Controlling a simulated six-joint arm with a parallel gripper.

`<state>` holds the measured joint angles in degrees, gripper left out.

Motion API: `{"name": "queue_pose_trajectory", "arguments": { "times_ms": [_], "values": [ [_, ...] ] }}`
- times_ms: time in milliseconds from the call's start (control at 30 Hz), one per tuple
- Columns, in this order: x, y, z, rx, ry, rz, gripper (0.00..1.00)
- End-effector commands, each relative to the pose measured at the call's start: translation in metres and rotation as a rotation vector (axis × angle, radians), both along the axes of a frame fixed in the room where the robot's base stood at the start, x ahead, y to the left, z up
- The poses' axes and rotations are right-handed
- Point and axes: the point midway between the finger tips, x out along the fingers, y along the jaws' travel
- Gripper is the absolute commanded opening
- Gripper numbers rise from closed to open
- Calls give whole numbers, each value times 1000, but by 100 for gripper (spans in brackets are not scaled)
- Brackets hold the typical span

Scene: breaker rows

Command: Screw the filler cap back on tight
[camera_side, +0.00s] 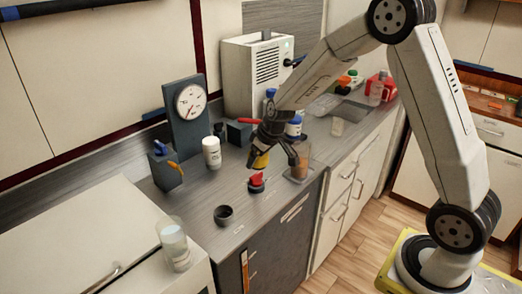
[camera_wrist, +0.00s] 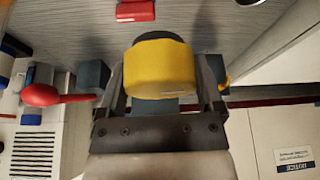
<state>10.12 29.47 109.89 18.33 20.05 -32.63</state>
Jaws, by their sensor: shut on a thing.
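My gripper (camera_side: 272,158) is above the counter and shut on a yellow cap (camera_side: 260,161). In the wrist view the yellow cap (camera_wrist: 160,70) sits between the two fingers of my gripper (camera_wrist: 168,85), with a dark round part showing just behind it. I cannot tell whether that dark part belongs to the cap. A red piece on a dark base (camera_side: 256,182) stands on the counter just below my gripper. A dark, open, round cup (camera_side: 223,215) stands nearer the counter's front edge, apart from the gripper. Which part is the filler neck is not clear.
A pale vented box (camera_side: 256,75) is behind. Counter around the dark cup is clear.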

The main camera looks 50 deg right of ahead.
Motion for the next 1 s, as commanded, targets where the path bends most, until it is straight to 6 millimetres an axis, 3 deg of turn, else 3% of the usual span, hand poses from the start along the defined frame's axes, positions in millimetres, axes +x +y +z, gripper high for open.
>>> {"name": "queue_pose_trajectory", "arguments": {
  "times_ms": [300, 500, 667, 1000],
  "values": [
    [13, 86, -14, 1, 2, 266, 26],
    [14, 123, -19, 1, -2, 383, 26],
    [14, 133, -21, 0, -3, 415, 26],
    [14, 133, -21, 0, -3, 415, 26]
  ]
}}
